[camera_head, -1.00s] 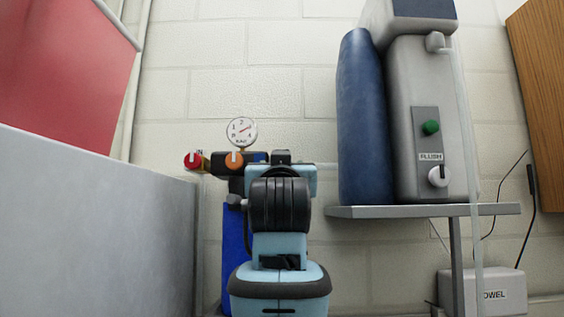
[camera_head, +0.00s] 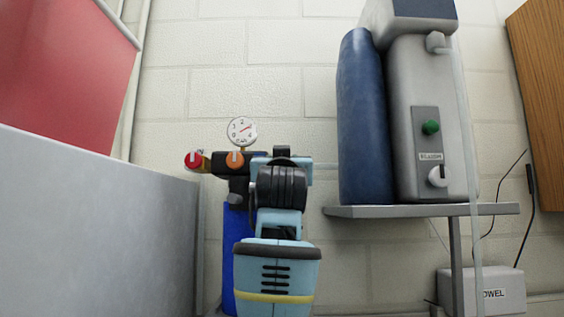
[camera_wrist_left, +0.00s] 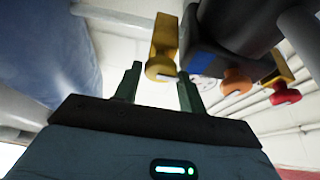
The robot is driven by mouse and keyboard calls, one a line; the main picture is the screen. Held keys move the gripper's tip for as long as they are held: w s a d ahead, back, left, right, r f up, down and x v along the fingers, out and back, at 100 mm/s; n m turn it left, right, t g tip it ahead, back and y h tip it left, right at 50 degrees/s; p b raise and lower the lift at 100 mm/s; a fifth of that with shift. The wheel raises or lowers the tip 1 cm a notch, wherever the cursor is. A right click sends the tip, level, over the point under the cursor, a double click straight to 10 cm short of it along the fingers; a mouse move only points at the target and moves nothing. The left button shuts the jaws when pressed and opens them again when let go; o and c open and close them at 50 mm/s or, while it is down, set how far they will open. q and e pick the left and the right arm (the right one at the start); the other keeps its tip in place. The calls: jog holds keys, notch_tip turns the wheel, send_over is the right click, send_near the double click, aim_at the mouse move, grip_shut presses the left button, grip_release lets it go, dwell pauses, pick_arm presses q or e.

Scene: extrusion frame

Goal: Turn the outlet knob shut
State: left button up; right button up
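A yellow brass-coloured knob (camera_wrist_left: 161,66) on the dark manifold shows in the left wrist view; I take it as the outlet knob. My left gripper (camera_wrist_left: 158,72) is open, with two green fingers pointing toward this knob. The knob appears between the fingertips, nearer the right one; I cannot tell whether they touch. In the head view my left arm hides this knob and the gripper. The orange knob (camera_head: 235,159) and red knob (camera_head: 193,160) show left of the arm, and also at the right in the wrist view. My right gripper is not in view.
A round gauge (camera_head: 242,130) stands above the manifold. A blue cylinder (camera_head: 358,120) and grey machine (camera_head: 432,110) stand on a shelf (camera_head: 345,211) at the right. A grey panel (camera_head: 90,220) fills the lower left.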

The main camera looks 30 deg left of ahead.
pick_arm(q)
jog(key=c, duration=0.5)
jog(key=shift+c, duration=0.2)
jog(key=shift+m, duration=0.3)
jog(key=m+h, duration=0.3)
jog(key=m, duration=0.4)
jog(key=m+g+h, duration=0.1)
jog(key=m+h, duration=0.2)
jog(key=m, duration=0.4)
jog(key=m+h, duration=0.2)
jog(key=m, duration=0.5)
jog(key=shift+s+a+r+m+g+h, duration=0.15)
jog(key=shift+a+r+m+g+h, duration=0.15)
jog(key=shift+h, duration=0.1)
jog(key=o, duration=1)
jog(key=shift+d, duration=0.1)
